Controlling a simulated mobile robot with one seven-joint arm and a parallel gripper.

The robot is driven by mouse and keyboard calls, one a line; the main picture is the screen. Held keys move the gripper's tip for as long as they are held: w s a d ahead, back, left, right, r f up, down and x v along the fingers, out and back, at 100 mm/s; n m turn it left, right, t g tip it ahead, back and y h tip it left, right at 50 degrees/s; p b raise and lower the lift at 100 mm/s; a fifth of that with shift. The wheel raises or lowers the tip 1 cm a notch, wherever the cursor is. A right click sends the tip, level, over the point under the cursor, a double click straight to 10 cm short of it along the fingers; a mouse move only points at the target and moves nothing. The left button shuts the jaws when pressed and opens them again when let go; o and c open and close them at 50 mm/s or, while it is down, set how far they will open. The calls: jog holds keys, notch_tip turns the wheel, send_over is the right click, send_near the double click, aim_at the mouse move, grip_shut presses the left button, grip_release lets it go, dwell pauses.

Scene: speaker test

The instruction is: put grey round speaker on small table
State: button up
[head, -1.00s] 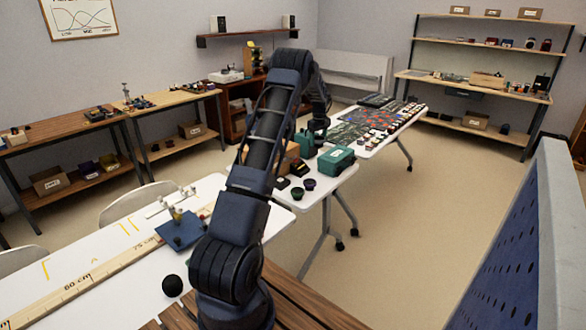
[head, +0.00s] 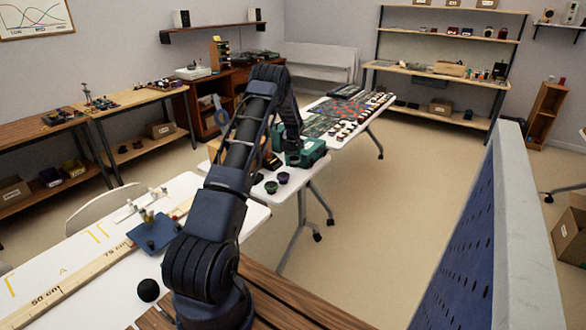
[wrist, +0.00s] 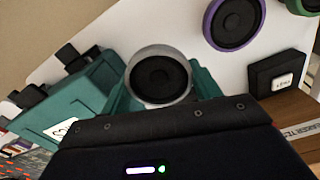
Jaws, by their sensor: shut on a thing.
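The grey round speaker (wrist: 158,76), a light ring with a black cone, sits between the teal fingers of my gripper (wrist: 160,88) in the wrist view. The gripper is shut on it. In the head view my arm reaches over the white folding table (head: 262,212) beside the teal case (head: 312,152); the speaker cannot be made out there. The white tabletop shows beneath the speaker in the wrist view; the gap to it is hard to judge. I cannot tell which table is the small one.
A purple speaker (wrist: 234,20) and a green one (wrist: 306,5) lie near a black labelled box (wrist: 278,72). A black ball (head: 148,290) rests on the near white table. A blue perforated panel (head: 470,235) stands at right. The floor between (head: 385,210) is clear.

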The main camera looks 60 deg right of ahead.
aim_at(293, 166)
jog(key=shift+f, duration=2.35)
jog(key=shift+f, duration=0.1)
jog(key=o, duration=0.9)
notch_tip(293, 166, up, 12)
jog(key=shift+r, duration=0.1)
